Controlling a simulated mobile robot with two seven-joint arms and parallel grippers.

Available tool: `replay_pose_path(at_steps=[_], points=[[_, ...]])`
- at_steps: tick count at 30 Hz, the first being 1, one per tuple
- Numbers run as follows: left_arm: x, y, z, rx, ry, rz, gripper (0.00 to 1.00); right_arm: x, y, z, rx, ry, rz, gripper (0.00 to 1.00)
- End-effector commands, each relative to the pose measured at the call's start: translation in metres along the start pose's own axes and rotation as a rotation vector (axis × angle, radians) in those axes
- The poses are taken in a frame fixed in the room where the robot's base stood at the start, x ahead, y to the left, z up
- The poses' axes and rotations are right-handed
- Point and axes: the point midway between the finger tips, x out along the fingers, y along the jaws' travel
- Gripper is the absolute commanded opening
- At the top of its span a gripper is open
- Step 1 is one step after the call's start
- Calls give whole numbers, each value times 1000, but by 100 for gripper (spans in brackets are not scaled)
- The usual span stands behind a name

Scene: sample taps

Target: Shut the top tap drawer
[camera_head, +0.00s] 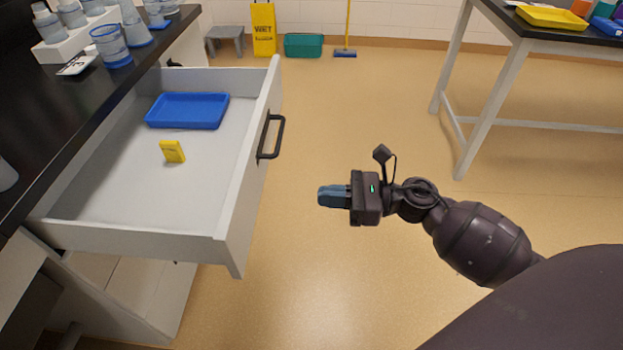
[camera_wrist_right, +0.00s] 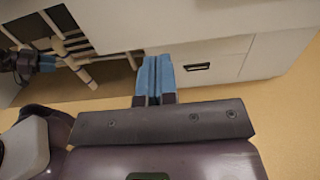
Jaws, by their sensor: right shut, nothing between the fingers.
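The top drawer (camera_head: 236,215) is pulled far out of the bench on the left of the head view. Its white front carries a black bar handle (camera_head: 272,137). My right gripper (camera_head: 322,196) is shut and empty, apart from the drawer front and to the right of it, with its blue fingertips pointing left towards it. The closed fingers also show in the right wrist view (camera_wrist_right: 155,60), in front of pale cabinet fronts. My left gripper (camera_wrist_right: 46,63) seems to show small at the left edge there; its jaws are too small to judge.
The drawer holds a blue tray (camera_head: 188,110) and a small yellow object (camera_head: 173,151). Bottles and cups stand on the black worktop (camera_head: 50,120). A second table (camera_head: 520,30) is at the top right. The floor between is clear.

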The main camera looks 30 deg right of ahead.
Motion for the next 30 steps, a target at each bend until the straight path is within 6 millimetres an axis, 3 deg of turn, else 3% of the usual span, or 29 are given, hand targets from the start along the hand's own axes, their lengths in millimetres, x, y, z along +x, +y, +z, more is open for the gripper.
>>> replay_pose_path(at_steps=[12,18,30], points=[[-1,1,2,0,-1,1,42,75,0,1,3,-4,0,0],[0,1,5,-1,-9,0,42,103,0,1,3,-3,-1,0],[0,0,5,-2,-9,0,42,120,0,0,6,-1,-2,0]])
